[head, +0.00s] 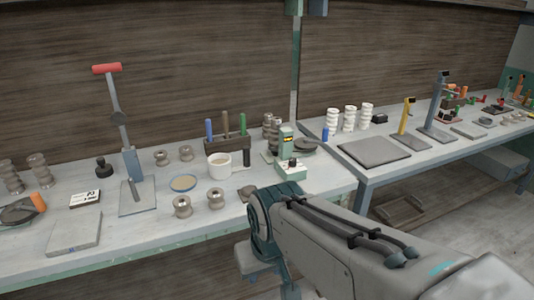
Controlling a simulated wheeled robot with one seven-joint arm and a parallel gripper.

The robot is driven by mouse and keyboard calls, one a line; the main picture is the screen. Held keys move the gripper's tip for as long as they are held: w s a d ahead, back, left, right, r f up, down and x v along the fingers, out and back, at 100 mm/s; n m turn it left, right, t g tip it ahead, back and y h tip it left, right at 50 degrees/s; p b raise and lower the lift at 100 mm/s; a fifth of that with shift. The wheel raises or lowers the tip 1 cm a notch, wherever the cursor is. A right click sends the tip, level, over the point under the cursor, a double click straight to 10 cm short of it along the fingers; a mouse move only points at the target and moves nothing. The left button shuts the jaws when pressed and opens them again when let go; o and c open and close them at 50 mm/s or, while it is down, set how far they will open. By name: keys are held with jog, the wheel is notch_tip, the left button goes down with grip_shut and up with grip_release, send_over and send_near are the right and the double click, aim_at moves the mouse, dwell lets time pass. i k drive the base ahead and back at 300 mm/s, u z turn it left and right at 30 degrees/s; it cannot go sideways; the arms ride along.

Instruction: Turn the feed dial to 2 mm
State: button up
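A small pale-green and white device (287,143) stands near the right end of the left bench. Its upright part carries a yellow patch and a dark patch. A small dark knob (292,162) sits on its low base and appears to be the feed dial. Its markings and pointer are too small to read. My grey arm reaches in from the lower right and bends just below and in front of the device.
A white cup (219,165) and a rack of coloured-handled tools (227,146) stand left of the device. Metal spools (182,206) sit near the front edge. A red-handled lever press (131,165) stands farther left. A second bench (372,178) runs right, with a grey plate.

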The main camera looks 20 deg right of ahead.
aim_at(292, 161)
jog(key=k, duration=0.55)
jog(key=z, duration=0.65)
jog(key=i, duration=1.1)
jog(key=u, duration=0.6)
